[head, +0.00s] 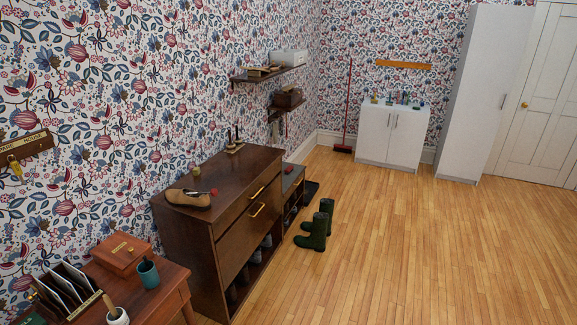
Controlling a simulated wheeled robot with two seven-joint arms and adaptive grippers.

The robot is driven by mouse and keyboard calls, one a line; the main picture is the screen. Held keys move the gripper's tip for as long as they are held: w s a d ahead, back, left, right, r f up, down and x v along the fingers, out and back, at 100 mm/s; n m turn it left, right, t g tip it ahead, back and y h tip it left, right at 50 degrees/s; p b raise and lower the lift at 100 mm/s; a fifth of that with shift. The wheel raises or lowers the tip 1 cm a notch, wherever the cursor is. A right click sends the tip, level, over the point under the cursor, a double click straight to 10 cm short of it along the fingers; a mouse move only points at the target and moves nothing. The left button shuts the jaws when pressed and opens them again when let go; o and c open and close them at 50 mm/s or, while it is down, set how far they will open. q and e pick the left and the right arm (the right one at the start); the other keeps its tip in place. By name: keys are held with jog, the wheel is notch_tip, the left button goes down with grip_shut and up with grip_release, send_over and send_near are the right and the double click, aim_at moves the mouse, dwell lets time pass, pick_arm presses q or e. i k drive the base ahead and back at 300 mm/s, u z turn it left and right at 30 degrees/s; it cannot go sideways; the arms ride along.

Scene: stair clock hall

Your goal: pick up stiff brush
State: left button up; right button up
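I cannot pick out a stiff brush for certain in the head view. Several small items stand on top of the white cabinet (392,134) at the back, too small to tell apart. A small dark upright item (235,138) stands on the far end of the brown shoe cabinet (252,161). Items on the two wall shelves are also too small to name surely. Neither of my grippers is in view.
A tan shoe (188,198) lies on the brown cabinet's near end. A desk at lower left holds a wooden box (123,254), a teal cup (148,274) and a letter rack (66,290). Green boots (315,231) stand on the floor. A red broom (347,115) leans at the back. The floor (430,250) at right is clear.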

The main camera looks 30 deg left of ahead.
aim_at(288, 169)
jog(key=u, duration=0.3)
jog(key=i, duration=1.95)
jog(key=u, duration=0.6)
jog(key=i, duration=1.3)
jog(key=z, duration=0.25)
jog(key=k, duration=0.55)
jog(key=z, duration=1.25)
jog(key=i, duration=3.45)
jog(key=u, duration=1.55)
jog(key=i, duration=1)
jog(key=u, duration=0.95)
